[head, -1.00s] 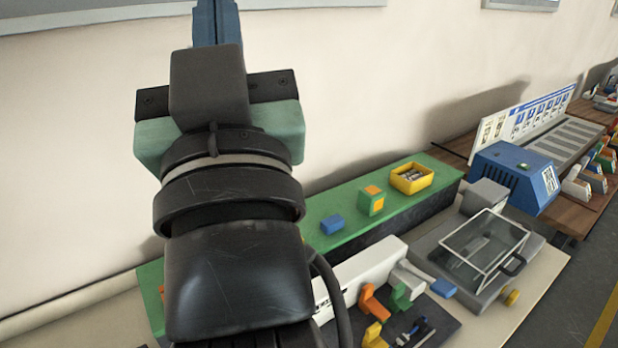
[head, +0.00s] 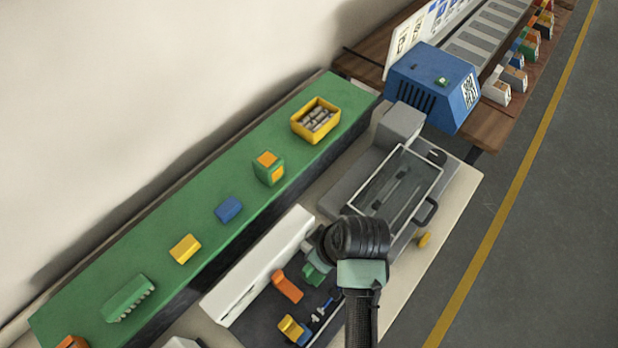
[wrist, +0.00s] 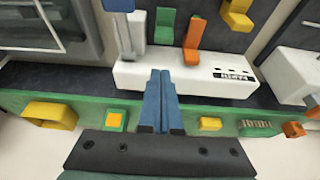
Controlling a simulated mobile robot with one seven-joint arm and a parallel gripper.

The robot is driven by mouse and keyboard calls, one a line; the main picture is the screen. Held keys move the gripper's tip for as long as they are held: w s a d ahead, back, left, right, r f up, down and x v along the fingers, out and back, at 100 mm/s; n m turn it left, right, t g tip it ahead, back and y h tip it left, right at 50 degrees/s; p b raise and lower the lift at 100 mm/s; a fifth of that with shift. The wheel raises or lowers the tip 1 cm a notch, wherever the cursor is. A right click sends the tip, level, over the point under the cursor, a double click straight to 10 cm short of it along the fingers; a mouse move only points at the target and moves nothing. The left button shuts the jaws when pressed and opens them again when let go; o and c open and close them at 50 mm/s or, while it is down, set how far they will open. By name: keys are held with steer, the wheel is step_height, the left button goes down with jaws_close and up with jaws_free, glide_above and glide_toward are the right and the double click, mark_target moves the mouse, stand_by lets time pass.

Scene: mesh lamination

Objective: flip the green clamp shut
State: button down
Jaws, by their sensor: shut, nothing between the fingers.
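The green clamp (head: 315,274) is beside the white block in the head view, partly covered by my wrist. The wrist view shows the green clamp (wrist: 165,26) beyond my fingertips, standing behind the white block; whether it is open or shut I cannot tell. My gripper (wrist: 161,74) is shut and empty, its blue fingers together. The fingertips overlap the white block (wrist: 205,78) in the wrist view and appear apart from the green clamp. In the head view my wrist is over the right end of the clamp row, and the fingertips cannot be made out.
An orange clamp (wrist: 193,42) stands close to the green one, with a blue-handled clamp (wrist: 121,8) on its other side. A yellow clamp (head: 290,327) is farther along. A clear-lidded grey box (head: 432,207) is to the right. The long green shelf (head: 150,262) carries several small blocks.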

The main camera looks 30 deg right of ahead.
steer(key=shift+s+f, duration=0.15)
steer(key=shift+s, duration=0.2)
steer(key=shift+a, duration=0.15)
glide_above(313, 275)
steer(key=w+a, duration=0.1)
steer(key=w, duration=0.2)
step_height(313, 275, down, 9)
steer(key=shift+s+f+p, duration=0.1)
steer(key=shift+f+p, duration=0.1)
steer(key=shift+p, duration=0.2)
steer(key=shift+s, duration=0.1)
steer(key=s, duration=0.1)
steer(key=s+d+p, duration=0.1)
steer(key=s, duration=0.1)
steer(key=shift+s+d+p, duration=0.2)
steer(key=shift+s+p, duration=0.1)
steer(key=shift+s+d, duration=0.1)
steer(key=shift+s, duration=0.25)
